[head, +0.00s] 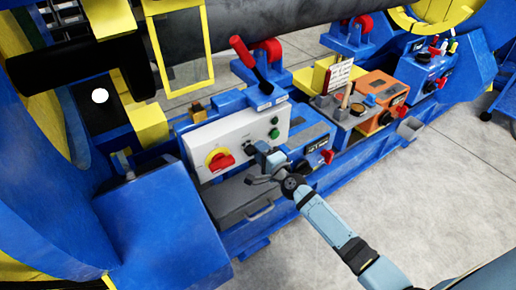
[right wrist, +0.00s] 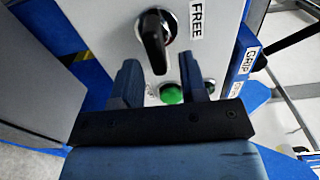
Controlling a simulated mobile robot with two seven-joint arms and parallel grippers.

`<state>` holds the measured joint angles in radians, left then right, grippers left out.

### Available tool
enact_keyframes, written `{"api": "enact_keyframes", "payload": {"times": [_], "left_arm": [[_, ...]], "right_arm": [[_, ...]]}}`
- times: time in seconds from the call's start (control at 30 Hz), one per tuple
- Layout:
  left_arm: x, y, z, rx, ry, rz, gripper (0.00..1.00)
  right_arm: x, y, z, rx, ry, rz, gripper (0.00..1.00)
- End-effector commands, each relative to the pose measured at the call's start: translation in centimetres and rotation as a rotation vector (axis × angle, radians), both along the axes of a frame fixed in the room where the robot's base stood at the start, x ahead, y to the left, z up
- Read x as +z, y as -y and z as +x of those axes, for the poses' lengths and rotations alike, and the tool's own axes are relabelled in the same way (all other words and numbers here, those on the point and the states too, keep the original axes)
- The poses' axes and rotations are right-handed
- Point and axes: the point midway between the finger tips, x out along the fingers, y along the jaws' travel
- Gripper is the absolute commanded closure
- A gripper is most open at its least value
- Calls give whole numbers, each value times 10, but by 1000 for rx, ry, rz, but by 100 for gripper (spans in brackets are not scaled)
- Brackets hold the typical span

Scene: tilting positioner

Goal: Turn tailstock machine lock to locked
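The white control panel (head: 235,135) stands in the middle of the head view. A black rotary knob (right wrist: 155,38) sits on it beside a label reading FREE (right wrist: 196,20); its pointer end points down and slightly right in the right wrist view. In the head view the knob (head: 249,147) is partly hidden by my right gripper. My left gripper is not in view.
A green button (right wrist: 171,94) shows in the finger gap. A red-and-yellow rotary switch (head: 219,160) is left of the gripper. A grey box with a handle (head: 245,200) lies below.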

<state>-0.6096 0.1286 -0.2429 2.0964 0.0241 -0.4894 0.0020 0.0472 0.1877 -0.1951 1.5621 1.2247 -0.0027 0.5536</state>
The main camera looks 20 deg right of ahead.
Motion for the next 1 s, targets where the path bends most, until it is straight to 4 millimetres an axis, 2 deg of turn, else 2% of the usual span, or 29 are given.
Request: {"api": "enact_keyframes", "payload": {"times": [0.3, 0.5, 0.7, 1.0], "left_arm": [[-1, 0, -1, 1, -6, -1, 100], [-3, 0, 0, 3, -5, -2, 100], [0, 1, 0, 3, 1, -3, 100], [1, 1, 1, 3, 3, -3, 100]], "right_arm": [[-1, 14, -73, 1, -3, -1, 61], [-1, 20, -105, 0, -2, 0, 61], [0, 23, -118, 1, -2, 2, 61], [0, 23, -118, 0, -1, 2, 61]]}}
